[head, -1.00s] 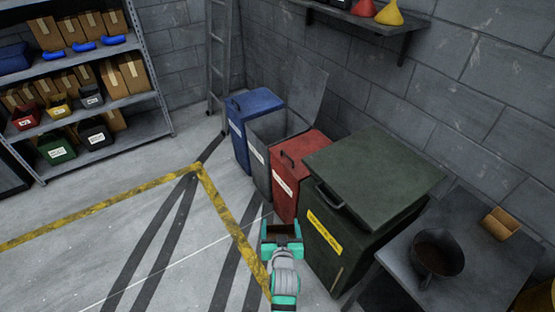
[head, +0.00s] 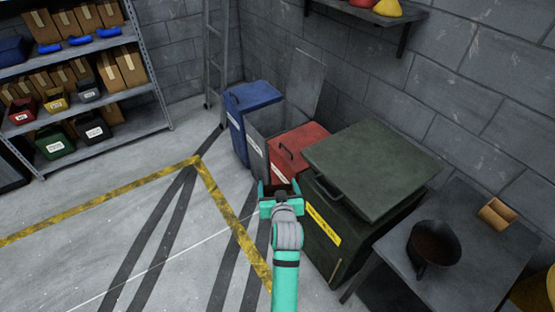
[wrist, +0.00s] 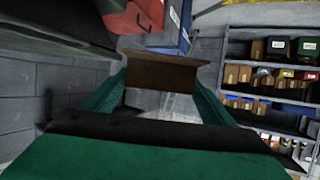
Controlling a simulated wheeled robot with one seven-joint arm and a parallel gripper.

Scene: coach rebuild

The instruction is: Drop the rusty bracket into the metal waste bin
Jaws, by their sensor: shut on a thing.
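My gripper (head: 280,191) is shut on the rusty bracket, a brown plate-like piece (wrist: 158,76) between its teal fingers in the wrist view. In the head view the bracket is mostly hidden by the gripper. The gripper is in front of the red bin and beside the green bin's near left corner, apart from the metal bin in the picture. The grey metal waste bin (head: 256,155) stands between the blue and red bins, its lid (head: 306,83) raised against the wall. Its floor is hidden from view.
A blue bin (head: 236,126), a red lidded bin (head: 300,145) and a large dark green lidded bin (head: 365,165) flank it. A table with a dark pan (head: 434,245) stands at right. A shelf rack (head: 140,138) is at left. The floor between is clear.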

